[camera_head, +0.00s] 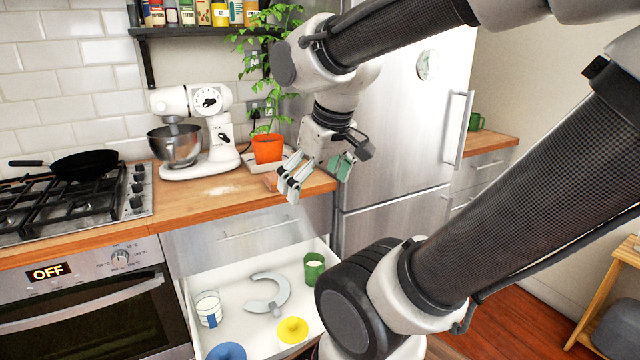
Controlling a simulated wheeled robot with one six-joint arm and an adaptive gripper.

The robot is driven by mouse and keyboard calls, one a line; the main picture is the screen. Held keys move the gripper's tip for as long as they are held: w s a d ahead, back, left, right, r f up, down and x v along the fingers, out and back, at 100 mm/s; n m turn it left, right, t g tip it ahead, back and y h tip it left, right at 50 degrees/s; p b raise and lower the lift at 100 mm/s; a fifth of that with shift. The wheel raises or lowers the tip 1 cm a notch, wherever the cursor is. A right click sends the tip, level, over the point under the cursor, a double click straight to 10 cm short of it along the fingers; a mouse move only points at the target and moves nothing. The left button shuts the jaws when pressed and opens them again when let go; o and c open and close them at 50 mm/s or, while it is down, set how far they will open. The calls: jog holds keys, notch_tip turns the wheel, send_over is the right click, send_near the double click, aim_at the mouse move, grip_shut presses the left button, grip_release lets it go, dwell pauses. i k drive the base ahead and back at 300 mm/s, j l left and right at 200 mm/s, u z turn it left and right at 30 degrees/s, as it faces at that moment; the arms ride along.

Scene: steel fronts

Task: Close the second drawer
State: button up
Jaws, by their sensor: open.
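The second drawer (187,297) is pulled out below the counter, under a shut steel top drawer (205,244). In it are a glass with a blue mark (208,309), a grey curved piece (276,292), a green mug (314,268), a yellow item (292,330) and a blue item (227,351). The drawer's front and handle are out of view, below the picture or behind my arm. My gripper (316,177) is open and empty. It appears above the counter's right end, higher than the drawer and apart from it.
A stand mixer (205,130), an orange plant pot (267,148) and a wooden counter (225,190) are near my gripper. The hob with a black pan (84,164) is at left. A steel fridge (400,120) stands right. A wooden stool (600,290) is at far right.

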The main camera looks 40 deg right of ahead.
aim_at(256, 333)
jog(key=k+l+z, duration=0.15)
jog(key=k+z, duration=0.25)
jog(key=k+j, duration=0.1)
jog(key=j, duration=0.3)
jog(key=k+j, duration=0.1)
jog(key=j, duration=0.3)
jog(key=k+j, duration=0.1)
jog(key=j, duration=0.35)
jog(key=k+j, duration=0.1)
jog(key=j, duration=0.3)
